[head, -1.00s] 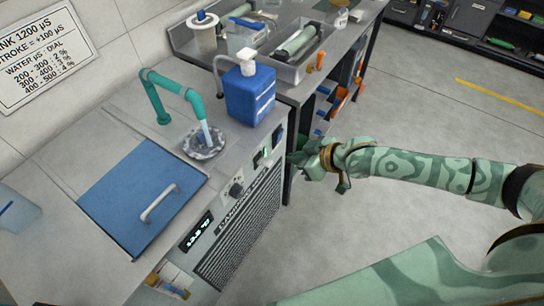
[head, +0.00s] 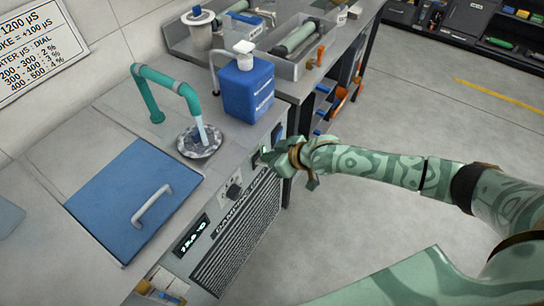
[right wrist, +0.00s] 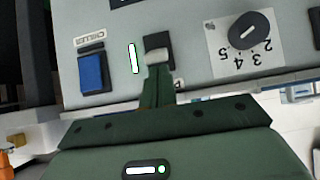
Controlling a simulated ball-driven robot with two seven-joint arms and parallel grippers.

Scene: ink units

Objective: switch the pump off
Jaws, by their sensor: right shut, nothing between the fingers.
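My right gripper (head: 268,157) is at the front panel of the steel bench unit in the head view, its fingers shut and empty. In the right wrist view its fingertips (right wrist: 158,58) are over the lower part of a dark switch (right wrist: 157,42); whether they touch it I cannot tell. A lit green-white bar (right wrist: 133,58) is just left of that switch. Water runs from the teal tap (head: 172,84) into the round drain (head: 200,141). My left gripper is not in view.
A blue switch (right wrist: 92,72) marked CHILLER is left of the lit bar, and a numbered dial (right wrist: 249,31) is to the right. A blue jug (head: 248,90) stands on the bench top near the panel. A blue lid (head: 125,205) lies left. The floor right is clear.

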